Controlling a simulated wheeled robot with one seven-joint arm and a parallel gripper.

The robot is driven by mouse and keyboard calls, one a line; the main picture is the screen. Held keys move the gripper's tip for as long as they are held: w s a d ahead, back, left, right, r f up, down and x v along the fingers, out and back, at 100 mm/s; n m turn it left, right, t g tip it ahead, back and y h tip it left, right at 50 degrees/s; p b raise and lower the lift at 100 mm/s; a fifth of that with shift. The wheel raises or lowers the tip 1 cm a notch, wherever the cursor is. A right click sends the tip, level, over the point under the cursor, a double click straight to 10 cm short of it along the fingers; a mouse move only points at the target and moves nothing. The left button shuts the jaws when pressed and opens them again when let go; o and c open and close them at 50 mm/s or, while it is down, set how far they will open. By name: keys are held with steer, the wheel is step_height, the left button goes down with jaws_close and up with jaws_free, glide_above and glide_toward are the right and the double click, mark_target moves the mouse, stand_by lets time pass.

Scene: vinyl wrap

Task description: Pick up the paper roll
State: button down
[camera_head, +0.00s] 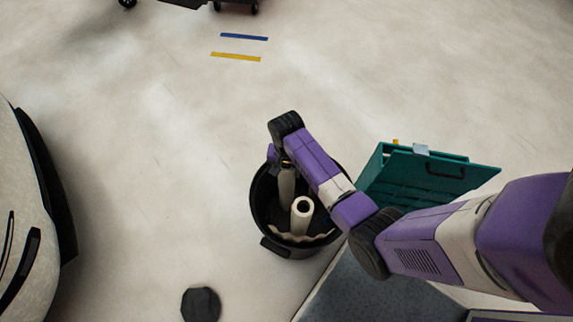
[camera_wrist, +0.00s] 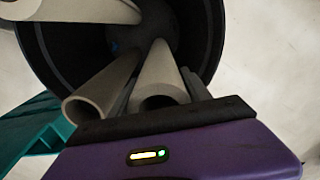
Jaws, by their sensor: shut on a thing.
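A black round bin (camera_head: 262,222) stands on the floor with pale paper rolls in it. My gripper (camera_head: 286,164) reaches down over the bin's far side and is shut on a paper roll (camera_head: 287,188). In the wrist view this roll (camera_wrist: 160,75) lies between the two grey fingers, its open end close to my palm and its far end down in the bin. A second roll (camera_head: 302,218) stands in the bin nearer the camera, apart from my fingers. The wrist view shows another roll (camera_wrist: 105,88) just left of the held one, and one at the top left (camera_wrist: 75,10).
A teal open-topped box or cart (camera_head: 430,172) stands right of the bin, close to my arm. A white, dark-trimmed car body (camera_head: 25,210) is at the left. A dark flat piece (camera_head: 201,304) lies on the floor at the front. The floor behind and left of the bin is clear.

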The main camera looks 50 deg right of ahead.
steer(key=shift+r, duration=0.1)
step_height(320, 180, up, 20)
steer(key=p, duration=0.2)
steer(key=shift+p, duration=0.4)
steer(key=shift+s, duration=0.1)
